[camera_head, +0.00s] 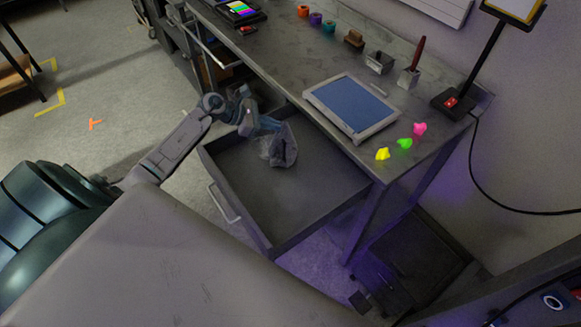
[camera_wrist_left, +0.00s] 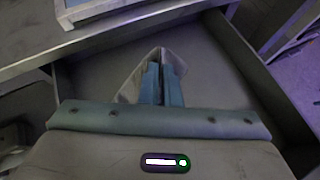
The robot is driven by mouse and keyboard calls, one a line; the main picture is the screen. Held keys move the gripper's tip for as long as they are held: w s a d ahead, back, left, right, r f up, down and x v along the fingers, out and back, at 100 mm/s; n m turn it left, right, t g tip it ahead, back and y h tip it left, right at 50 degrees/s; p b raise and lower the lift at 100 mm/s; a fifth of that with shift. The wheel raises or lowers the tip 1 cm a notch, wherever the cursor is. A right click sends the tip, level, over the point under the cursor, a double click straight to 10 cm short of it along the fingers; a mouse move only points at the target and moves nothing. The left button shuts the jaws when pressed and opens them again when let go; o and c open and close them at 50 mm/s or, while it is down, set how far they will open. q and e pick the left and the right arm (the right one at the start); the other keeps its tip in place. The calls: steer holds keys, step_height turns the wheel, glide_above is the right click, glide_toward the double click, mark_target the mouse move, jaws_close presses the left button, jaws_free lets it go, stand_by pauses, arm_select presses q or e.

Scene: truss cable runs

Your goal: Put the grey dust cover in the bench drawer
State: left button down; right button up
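The grey dust cover (camera_head: 283,150) is a small crumpled grey piece over the left part of the open bench drawer (camera_head: 322,190). My left gripper (camera_head: 272,126) reaches over the drawer's left side and is at the cover. In the left wrist view the two blue fingers (camera_wrist_left: 162,84) are close together, with the pale cover (camera_wrist_left: 130,88) pinched between them and showing on both sides. I cannot tell whether the cover touches the drawer floor. The drawer floor (camera_wrist_left: 205,75) looks otherwise empty. My right gripper is not in view.
The bench top (camera_head: 285,55) overhangs the drawer's back. On it are a tablet (camera_head: 352,105), yellow, green and pink pieces (camera_head: 404,143), a lamp stand (camera_head: 455,103) and several small items. The drawer handle (camera_head: 224,204) faces the lower left.

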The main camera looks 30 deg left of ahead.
mark_target(326, 197)
arm_select(q)
steer(key=d+f, duration=0.6)
steer(key=d, duration=0.1)
steer(key=d+f+y, duration=0.1)
steer(key=d+f, duration=0.5)
steer(key=d, duration=0.1)
steer(key=s+d+f+m+y, duration=0.1)
steer(key=d+f, duration=0.6)
steer(key=shift+d, duration=0.35)
steer(key=c, duration=1.2)
jaws_free()
steer(key=shift+r, duration=0.15)
